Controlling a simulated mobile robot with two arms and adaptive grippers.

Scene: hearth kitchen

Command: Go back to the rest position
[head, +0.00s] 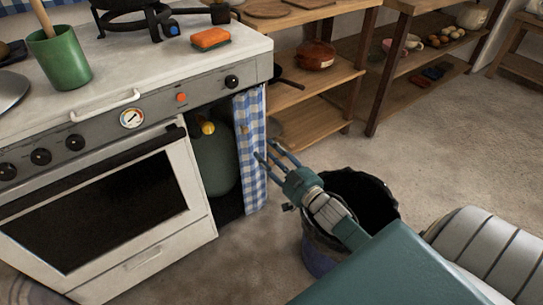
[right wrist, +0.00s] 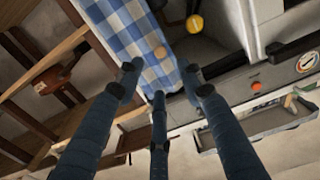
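My right gripper (head: 267,152) reaches in from the lower right of the head view, in front of the stove's open side bay. Its fingers are spread and empty. In the right wrist view the gripper (right wrist: 160,80) shows its dark blue fingers apart with nothing between them. Beyond them hangs the blue and white checked curtain (right wrist: 135,35); I cannot tell whether a fingertip touches it. My left gripper is in neither view.
The white stove (head: 150,265) stands at left, with an orange sponge (head: 210,39) and a green pot (head: 60,60) on top. A green gas cylinder (head: 215,160) sits behind the curtain. A dark bin (head: 318,255) stands beneath my right arm. Floor (head: 430,150) is clear at right.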

